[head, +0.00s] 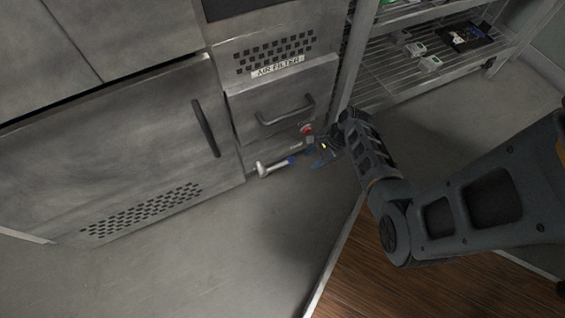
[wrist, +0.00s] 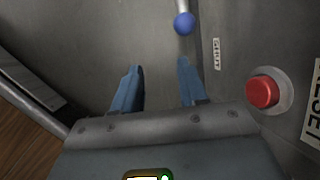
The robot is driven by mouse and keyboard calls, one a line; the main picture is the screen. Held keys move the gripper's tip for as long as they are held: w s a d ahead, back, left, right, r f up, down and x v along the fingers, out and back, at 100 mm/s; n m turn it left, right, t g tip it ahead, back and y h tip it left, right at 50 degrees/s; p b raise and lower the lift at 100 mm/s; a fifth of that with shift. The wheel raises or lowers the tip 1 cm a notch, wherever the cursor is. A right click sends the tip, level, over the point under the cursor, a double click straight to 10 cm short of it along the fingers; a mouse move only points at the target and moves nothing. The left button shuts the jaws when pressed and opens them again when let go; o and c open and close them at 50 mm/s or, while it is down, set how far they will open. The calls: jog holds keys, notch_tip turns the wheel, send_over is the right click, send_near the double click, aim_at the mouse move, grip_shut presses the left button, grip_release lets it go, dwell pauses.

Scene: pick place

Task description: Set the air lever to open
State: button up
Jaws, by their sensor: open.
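The air lever has a pale shaft and a blue ball (wrist: 184,22) on its end. In the wrist view it comes in from the top edge, and the ball lies just beyond my right fingertip. In the head view the lever (head: 268,167) sticks out low on the cabinet, its blue end toward my gripper. My gripper (wrist: 160,70) is open and empty, with two blue fingers apart. It also shows in the head view (head: 317,157), to the right of the lever's blue end. A small label (wrist: 216,54) beside the lever is hard to read.
A red button (wrist: 264,90) sits right of my fingers, beside a RESET label (wrist: 313,103). In the head view, a drawer handle (head: 287,112) is above the lever and a wire shelf (head: 400,85) stands to the right. The floor (head: 200,255) in front is clear.

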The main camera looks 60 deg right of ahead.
aim_at(280, 164)
jog(key=w+a, duration=0.1)
jog(key=w, duration=0.1)
jog(key=w+a+b, duration=0.1)
jog(key=w+a, duration=0.1)
jog(key=w, duration=0.1)
jog(key=w+a+b, duration=0.1)
jog(key=w, duration=0.1)
jog(key=shift+w+a+f, duration=0.15)
jog(key=shift+a, duration=0.05)
jog(key=shift+w+a+f+b, duration=0.35)
jog(key=shift+w+f+b, duration=0.2)
jog(key=shift+f+b, duration=0.2)
jog(key=shift+w+a+f, duration=0.15)
jog(key=shift+w+f, duration=0.05)
jog(key=shift+f, duration=0.25)
grip_shut()
